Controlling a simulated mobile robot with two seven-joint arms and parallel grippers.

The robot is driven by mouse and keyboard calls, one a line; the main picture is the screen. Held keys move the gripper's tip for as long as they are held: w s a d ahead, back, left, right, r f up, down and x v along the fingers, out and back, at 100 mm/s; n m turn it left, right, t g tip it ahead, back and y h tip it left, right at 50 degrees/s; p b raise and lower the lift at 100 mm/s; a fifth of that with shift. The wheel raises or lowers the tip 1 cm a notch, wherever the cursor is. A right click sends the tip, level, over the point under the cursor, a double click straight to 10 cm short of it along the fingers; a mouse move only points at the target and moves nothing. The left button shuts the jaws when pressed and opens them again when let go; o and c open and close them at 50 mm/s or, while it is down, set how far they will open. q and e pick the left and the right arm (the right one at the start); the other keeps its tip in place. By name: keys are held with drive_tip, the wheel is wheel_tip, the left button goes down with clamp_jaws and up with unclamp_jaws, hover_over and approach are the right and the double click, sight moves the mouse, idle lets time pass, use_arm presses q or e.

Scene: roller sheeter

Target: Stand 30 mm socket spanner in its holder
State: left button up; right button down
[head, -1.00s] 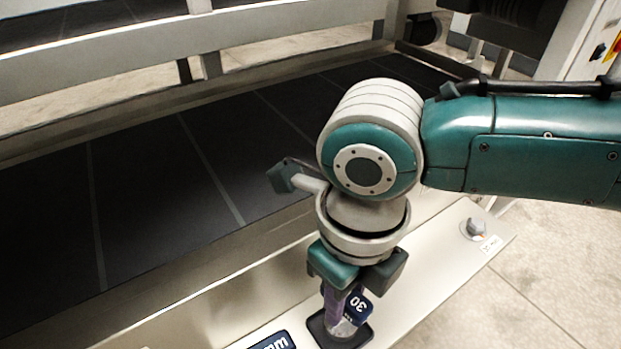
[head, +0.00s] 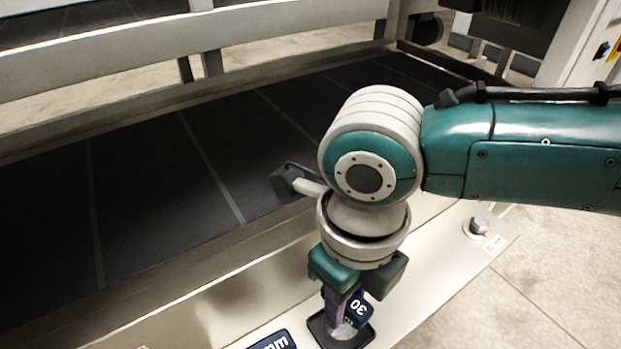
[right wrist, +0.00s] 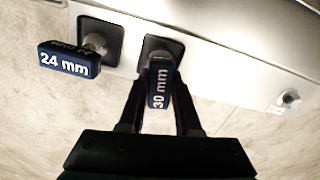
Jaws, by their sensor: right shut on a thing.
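The 30 mm socket spanner (head: 357,309) has a dark blue label block marked 30 and a pale metal lower end. My right gripper (head: 338,308) is shut on it, just above its black square holder (head: 362,337) on the cream ledge. The lower end overlaps the holder; how deep it sits inside cannot be told. In the right wrist view the blue 30 mm block (right wrist: 158,88) lies between my two dark fingers (right wrist: 157,110), in front of the black holder (right wrist: 172,46). My left gripper is not in view.
A blue label block (head: 272,341) shows at the head view's bottom edge. A dark belt (head: 150,220) lies behind the ledge.

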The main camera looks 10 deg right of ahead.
drive_tip(key=shift+c, duration=0.2)
unclamp_jaws()
idle(0.3)
drive_tip(key=shift+r, duration=0.1)
drive_tip(key=shift+r+p, duration=0.6)
drive_tip(key=shift+p, duration=0.05)
wheel_tip(320, 180, up, 6)
drive_tip(key=p, duration=0.6)
drive_tip(key=shift+f, duration=0.1)
drive_tip(key=shift+f, duration=0.1)
